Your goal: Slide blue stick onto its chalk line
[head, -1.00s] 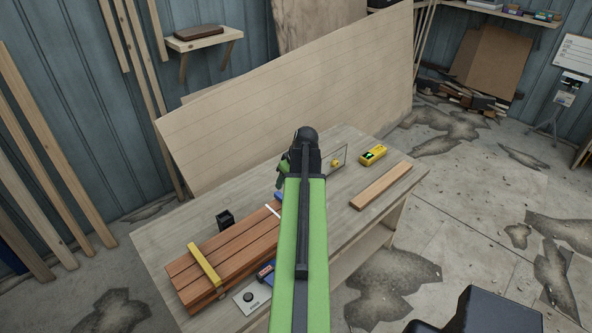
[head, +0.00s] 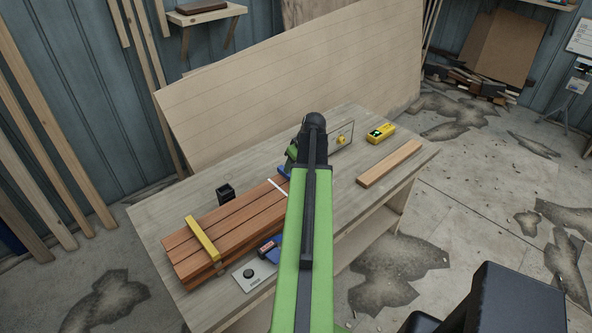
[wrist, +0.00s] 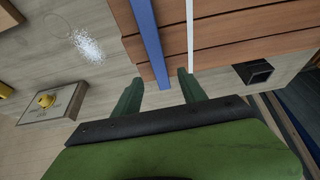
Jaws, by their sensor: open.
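The blue stick (wrist: 151,40) lies across the reddish-brown boards (wrist: 230,32) in the wrist view, its near end past the board edge. The white chalk line (wrist: 189,30) runs beside it on the right, with a gap between them. My gripper (wrist: 160,76) is open, its two dark green fingers either side of the stick's near end; I cannot tell whether either touches it. The right finger is close to the line's near end. In the head view, my arm hides most of the gripper; a bit of the blue stick (head: 284,172) and the chalk line (head: 277,187) show.
A yellow bar (head: 203,240) lies across the boards. A black open box (head: 225,192) stands behind them. A plate with a black knob (head: 250,275) is in front. A yellow device (head: 381,132) and a loose board (head: 390,163) are at right on the workbench (head: 160,215).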

